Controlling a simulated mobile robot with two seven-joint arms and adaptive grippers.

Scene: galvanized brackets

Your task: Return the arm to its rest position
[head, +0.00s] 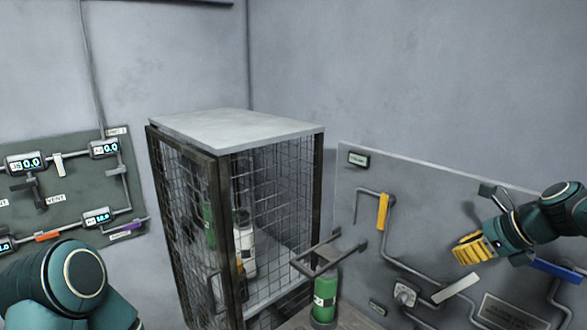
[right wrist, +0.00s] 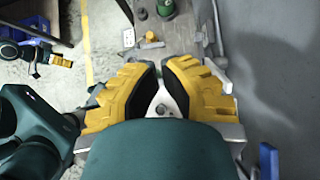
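My right gripper (head: 464,251), with ribbed yellow fingers, is at the right side of the head view, in front of the grey wall panel (head: 418,215). The right wrist view shows its two fingers (right wrist: 160,75) with black inner pads, close together at the far ends. No held object shows between them. Whether they are open or shut is unclear. My left arm (head: 70,285) enters the head view at bottom left, its gripper out of frame. A small yellow gripper (right wrist: 61,61) on a dark arm, apparently my left one, shows in the right wrist view; its fingers are too small to read.
A wire cage (head: 235,128) holds green and white cylinders. A metal bar handle (head: 330,252) and a green cylinder (head: 324,300) stand between cage and panel. The panel carries pipes, a yellow lever (head: 383,211) and a blue lever (head: 556,270). A gauge board (head: 75,180) hangs left.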

